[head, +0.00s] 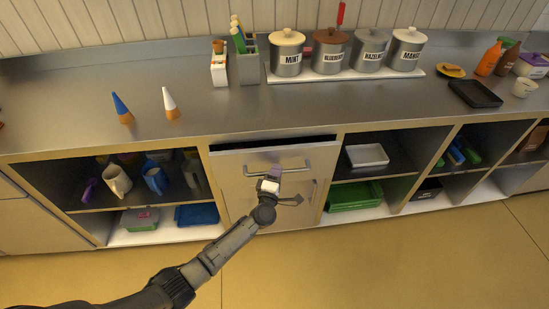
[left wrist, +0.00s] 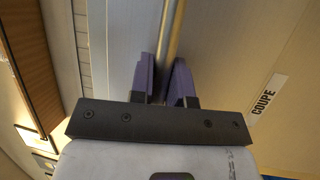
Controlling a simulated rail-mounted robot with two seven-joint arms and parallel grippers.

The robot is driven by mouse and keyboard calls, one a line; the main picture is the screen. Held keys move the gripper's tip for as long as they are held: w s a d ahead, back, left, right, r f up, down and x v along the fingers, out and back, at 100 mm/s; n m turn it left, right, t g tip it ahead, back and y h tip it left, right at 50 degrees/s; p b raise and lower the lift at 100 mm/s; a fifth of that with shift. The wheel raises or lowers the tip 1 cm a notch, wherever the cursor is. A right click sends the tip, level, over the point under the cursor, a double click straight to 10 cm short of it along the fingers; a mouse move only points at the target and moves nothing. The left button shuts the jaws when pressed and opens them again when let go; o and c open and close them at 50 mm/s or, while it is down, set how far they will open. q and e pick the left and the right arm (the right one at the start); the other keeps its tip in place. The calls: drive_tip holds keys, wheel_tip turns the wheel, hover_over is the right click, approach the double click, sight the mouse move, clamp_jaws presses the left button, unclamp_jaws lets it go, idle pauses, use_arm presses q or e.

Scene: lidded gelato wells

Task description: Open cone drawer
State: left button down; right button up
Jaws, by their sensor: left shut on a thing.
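The cone drawer (head: 240,190) is a pale front under the middle of the counter, with a long metal bar handle (head: 295,168) across its upper part. A dark gap shows along its top edge, under the counter. My right gripper is not in view.
Two cones (head: 122,108) and several lidded wells (head: 287,52) stand on the counter (head: 200,110). The floor (head: 390,260) in front is clear.

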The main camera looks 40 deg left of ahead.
use_arm(q)
drive_tip(key=s+d+p, duration=0.7)
drive_tip(key=s+d, duration=0.9)
drive_tip(key=d, duration=0.1)
drive_tip(key=shift+s, duration=0.25)
drive_tip(key=c, duration=1.1)
unclamp_jaws()
drive_tip(key=shift+s, duration=0.1)
